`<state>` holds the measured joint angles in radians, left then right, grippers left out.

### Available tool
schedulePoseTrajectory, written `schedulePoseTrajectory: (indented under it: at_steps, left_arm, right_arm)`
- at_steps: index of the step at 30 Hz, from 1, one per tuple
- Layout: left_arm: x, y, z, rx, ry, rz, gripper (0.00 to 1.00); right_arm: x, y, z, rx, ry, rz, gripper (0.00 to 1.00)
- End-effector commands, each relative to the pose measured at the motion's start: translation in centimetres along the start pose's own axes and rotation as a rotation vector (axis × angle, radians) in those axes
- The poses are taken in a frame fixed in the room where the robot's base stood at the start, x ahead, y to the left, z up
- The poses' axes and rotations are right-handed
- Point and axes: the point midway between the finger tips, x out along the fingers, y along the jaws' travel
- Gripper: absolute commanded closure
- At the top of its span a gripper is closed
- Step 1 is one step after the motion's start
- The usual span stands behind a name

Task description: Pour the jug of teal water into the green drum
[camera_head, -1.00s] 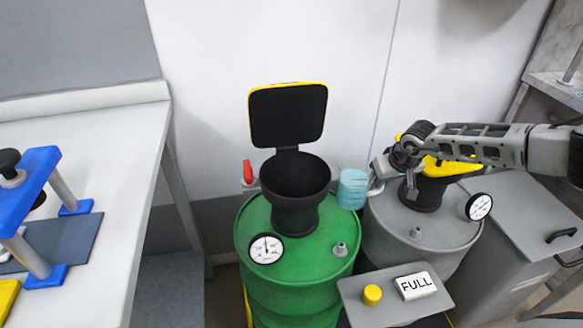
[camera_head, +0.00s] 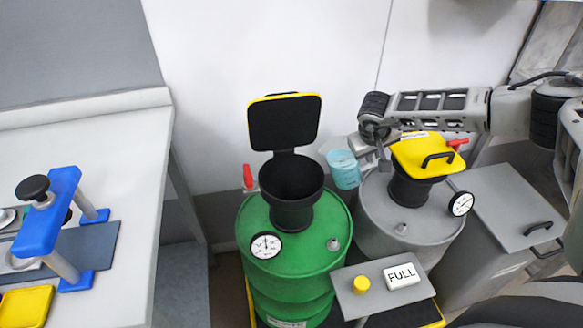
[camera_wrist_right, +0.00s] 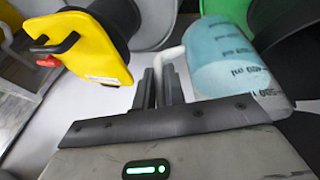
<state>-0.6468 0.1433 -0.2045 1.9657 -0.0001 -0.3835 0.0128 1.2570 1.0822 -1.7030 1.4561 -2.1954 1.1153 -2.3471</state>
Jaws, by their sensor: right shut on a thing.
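The green drum (camera_head: 325,262) stands in the middle, with a black funnel (camera_head: 291,215) on top. The funnel's yellow-edged lid (camera_head: 284,122) is swung up and open. The jug of teal water (camera_head: 344,170) is clear with teal liquid and tilts a little, its top leaning left toward the funnel. It hangs just right of the funnel, apart from it. My right gripper (camera_head: 371,150) is shut on the jug's handle, to the right of the jug. The wrist view shows the jug (camera_wrist_right: 222,55) with volume marks beside my gripper's fingers (camera_wrist_right: 165,85). My left gripper is out of view.
A grey drum (camera_head: 400,230) with a shut yellow lid (camera_head: 425,152) stands at the right, under my right arm. A FULL sign (camera_head: 402,276) and yellow button (camera_head: 361,285) sit on a panel in front. A white bench (camera_head: 130,170) with a blue-framed press (camera_head: 45,215) is at left.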

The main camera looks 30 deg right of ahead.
Motion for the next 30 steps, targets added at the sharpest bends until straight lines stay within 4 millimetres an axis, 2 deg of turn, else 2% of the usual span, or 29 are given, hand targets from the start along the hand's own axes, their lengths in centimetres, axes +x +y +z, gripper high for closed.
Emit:
schedulePoseTrajectory:
  at_steps: [1,13,30]
  left_arm:
    - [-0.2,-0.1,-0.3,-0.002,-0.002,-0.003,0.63]
    - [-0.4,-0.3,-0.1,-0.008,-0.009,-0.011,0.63]
    - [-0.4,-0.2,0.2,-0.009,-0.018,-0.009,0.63]
  right_arm:
    - [-0.9,-0.1,-0.6,-0.011,0.002,0.019,1.00]
    - [-3.5,-1.4,-1.9,-0.085,-0.037,0.199,1.00]
    - [-4.9,-2.3,-2.7,-0.139,-0.066,0.329,1.00]
